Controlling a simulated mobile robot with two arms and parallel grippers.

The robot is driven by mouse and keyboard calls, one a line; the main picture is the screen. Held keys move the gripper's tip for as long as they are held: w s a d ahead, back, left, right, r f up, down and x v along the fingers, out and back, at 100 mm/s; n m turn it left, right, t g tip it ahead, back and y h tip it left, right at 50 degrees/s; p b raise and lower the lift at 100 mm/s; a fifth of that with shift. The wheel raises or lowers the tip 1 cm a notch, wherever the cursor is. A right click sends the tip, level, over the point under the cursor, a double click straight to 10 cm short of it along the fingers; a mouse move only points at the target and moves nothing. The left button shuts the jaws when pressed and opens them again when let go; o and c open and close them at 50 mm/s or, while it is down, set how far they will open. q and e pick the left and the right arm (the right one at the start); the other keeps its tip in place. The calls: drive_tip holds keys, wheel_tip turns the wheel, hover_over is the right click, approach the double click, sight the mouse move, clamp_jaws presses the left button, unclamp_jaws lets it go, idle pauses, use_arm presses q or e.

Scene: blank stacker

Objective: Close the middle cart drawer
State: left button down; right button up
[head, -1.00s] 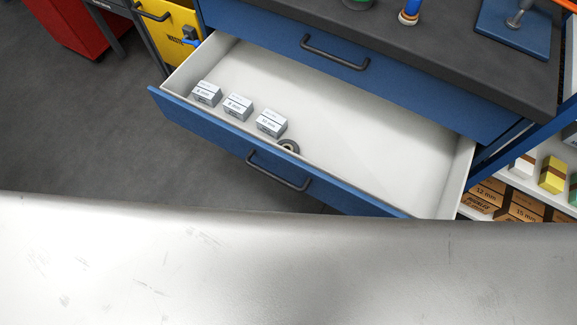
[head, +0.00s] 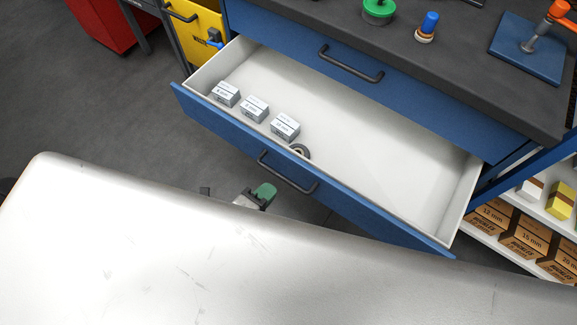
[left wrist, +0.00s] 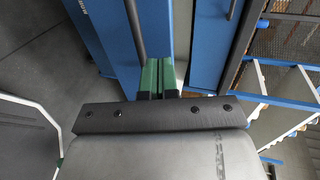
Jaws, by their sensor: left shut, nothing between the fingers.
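The cart's open drawer has a blue front (head: 350,215), a dark bar handle (head: 287,172) and a pale inside (head: 370,125). It is pulled well out below a shut blue drawer (head: 400,92). My left gripper (head: 263,194) shows as a green fingertip just in front of the open drawer's front, left of and below the handle. In the left wrist view its green fingers (left wrist: 159,78) are together and empty, close to a blue front (left wrist: 115,40) with a dark handle (left wrist: 134,30). Whether they touch it I cannot tell. My right gripper is not in view.
Several small grey boxes (head: 254,108) and a dark ring (head: 299,151) lie in the drawer. The dark cart top (head: 465,60) holds a green item and a blue-handled one. Cardboard boxes (head: 530,235) stand on the right shelf. My pale metal part covers the bottom.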

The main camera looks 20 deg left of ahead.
sight(294, 161)
use_arm(q)
drive_tip(key=x, duration=0.7)
drive_tip(key=shift+w+d+r, duration=0.15)
drive_tip(key=shift+w+r, duration=0.15)
drive_tip(key=shift+w, duration=0.1)
drive_tip(key=shift+w+d, duration=0.2)
drive_tip(key=shift+w, duration=0.25)
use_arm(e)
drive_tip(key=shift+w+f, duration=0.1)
use_arm(q)
drive_tip(key=shift+w, duration=0.1)
drive_tip(key=shift+w+d, duration=0.15)
drive_tip(key=shift+w, duration=0.35)
drive_tip(key=w+d+b, duration=0.2)
drive_tip(key=w+d, duration=0.2)
drive_tip(key=w, duration=0.6)
drive_tip(key=w+d+b, duration=0.2)
drive_tip(key=w+d, duration=0.1)
drive_tip(key=w, duration=0.8)
drive_tip(key=shift+d, duration=0.35)
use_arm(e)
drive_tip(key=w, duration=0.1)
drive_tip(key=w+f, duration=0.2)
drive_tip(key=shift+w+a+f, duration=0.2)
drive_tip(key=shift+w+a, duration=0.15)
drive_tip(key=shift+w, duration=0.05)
